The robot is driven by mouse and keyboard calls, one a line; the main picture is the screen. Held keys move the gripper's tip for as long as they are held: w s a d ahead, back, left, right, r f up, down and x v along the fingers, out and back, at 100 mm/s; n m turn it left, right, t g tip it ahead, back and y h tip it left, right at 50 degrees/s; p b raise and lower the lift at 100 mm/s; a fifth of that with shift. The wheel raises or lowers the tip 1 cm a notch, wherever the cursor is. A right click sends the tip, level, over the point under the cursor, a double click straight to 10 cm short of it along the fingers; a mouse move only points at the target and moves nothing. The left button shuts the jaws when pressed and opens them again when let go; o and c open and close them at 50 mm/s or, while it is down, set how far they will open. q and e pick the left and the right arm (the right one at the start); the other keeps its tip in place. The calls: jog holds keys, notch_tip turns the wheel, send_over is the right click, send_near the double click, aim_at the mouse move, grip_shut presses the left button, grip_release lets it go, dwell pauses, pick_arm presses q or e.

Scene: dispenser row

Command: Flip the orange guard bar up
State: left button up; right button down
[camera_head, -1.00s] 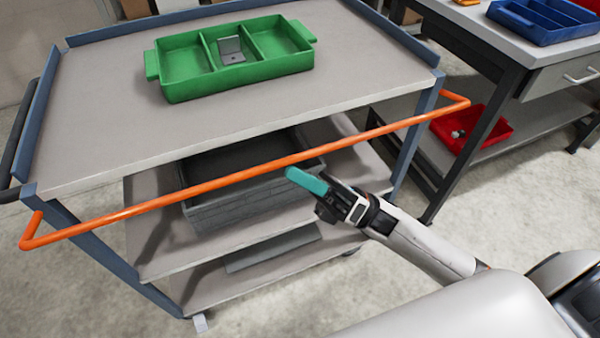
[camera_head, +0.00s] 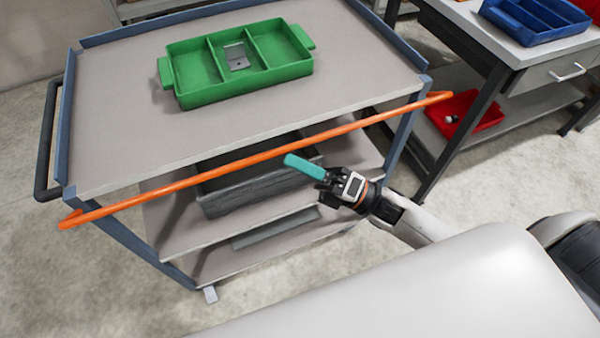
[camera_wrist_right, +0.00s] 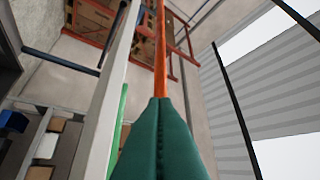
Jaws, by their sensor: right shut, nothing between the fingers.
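The orange guard bar (camera_head: 250,160) runs along the near side of the grey cart, a little off the tabletop's front edge, with short end arms at the corners. My right gripper (camera_head: 290,160) is shut and empty, its teal fingers pressed together. Its tips are just below the bar, right of its middle; I cannot tell whether they touch it. In the right wrist view the shut fingers (camera_wrist_right: 160,103) point at the orange bar (camera_wrist_right: 160,50), which rises straight from behind their tips. My left gripper is not in view.
A green divided tray (camera_head: 243,87) holding a grey metal bracket (camera_head: 237,58) stands on the cart top (camera_head: 130,140). A grey bin (camera_head: 255,190) sits on the shelf below. A workbench with a blue tray (camera_head: 535,20) and a red bin (camera_head: 465,115) is at the right.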

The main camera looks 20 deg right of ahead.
jog(key=w+r+m+g+h+p, duration=0.1)
jog(key=w+r+m+h+p, duration=0.1)
jog(key=p, duration=0.6)
jog(key=w+r+m+g+h+p, duration=0.1)
jog(key=w+r+m+h+p, duration=0.2)
jog(key=m+p, duration=0.2)
jog(key=shift+r+h+p, duration=0.2)
jog(key=shift+h+p, duration=0.2)
jog(key=shift+p, duration=1.45)
jog(key=shift+w+r, duration=0.1)
jog(key=shift+r, duration=0.1)
